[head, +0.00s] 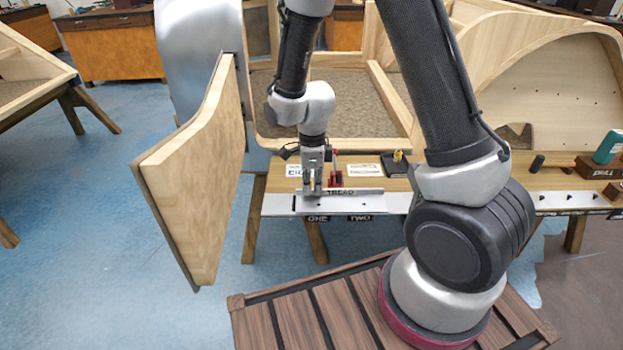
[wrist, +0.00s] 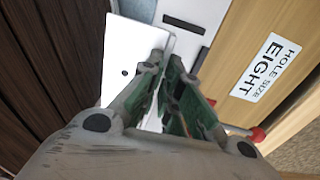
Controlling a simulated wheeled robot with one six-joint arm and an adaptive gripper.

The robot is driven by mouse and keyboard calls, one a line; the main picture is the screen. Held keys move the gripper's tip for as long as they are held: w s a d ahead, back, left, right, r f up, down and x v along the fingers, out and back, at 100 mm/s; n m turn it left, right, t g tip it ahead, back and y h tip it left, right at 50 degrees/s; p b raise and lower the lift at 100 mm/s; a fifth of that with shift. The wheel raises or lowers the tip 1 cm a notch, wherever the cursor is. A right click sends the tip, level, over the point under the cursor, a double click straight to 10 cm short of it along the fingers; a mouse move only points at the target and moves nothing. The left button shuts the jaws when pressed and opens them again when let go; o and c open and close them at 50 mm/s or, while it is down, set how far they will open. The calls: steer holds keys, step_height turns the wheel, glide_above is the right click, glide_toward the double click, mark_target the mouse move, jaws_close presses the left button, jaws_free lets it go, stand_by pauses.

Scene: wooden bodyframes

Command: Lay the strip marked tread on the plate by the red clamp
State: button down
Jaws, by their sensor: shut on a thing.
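My gripper (head: 313,191) points down over the bench edge, shut on a thin grey metal strip marked TREAD (head: 345,191). In the wrist view, the strip's narrow edge (wrist: 168,47) shows between the fingers. The strip lies roughly along a white plate (head: 281,205), just above it or touching; I cannot tell which. The plate (wrist: 122,62) also shows in the wrist view. Labels ONE and TWO sit at the plate's front edge. The red clamp (head: 336,178) stands right behind the strip, beside my gripper; one red end (wrist: 257,134) shows in the wrist view.
A label reading HOLE SIZE EIGHT (wrist: 265,67) lies on the wooden bench top. A black tray (head: 394,167) stands to the right. A curved wooden panel (head: 195,165) stands close on the left.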

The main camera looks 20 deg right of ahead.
mark_target(312, 195)
step_height(312, 195, down, 3)
steer(key=shift+w+d+f, duration=0.1)
steer(key=shift+w+d, duration=0.1)
steer(key=shift+w, duration=0.4)
steer(key=shift+w+d+f, duration=0.1)
steer(key=shift+w+d, duration=0.1)
steer(key=shift+w, duration=0.4)
steer(key=shift+w+d, duration=0.2)
steer(key=shift+w, duration=0.4)
steer(key=shift+w+d, duration=0.15)
steer(key=shift+w, duration=0.4)
steer(key=shift+f, duration=0.55)
steer(key=c, duration=1.6)
jaws_free()
steer(key=shift+o, duration=0.2)
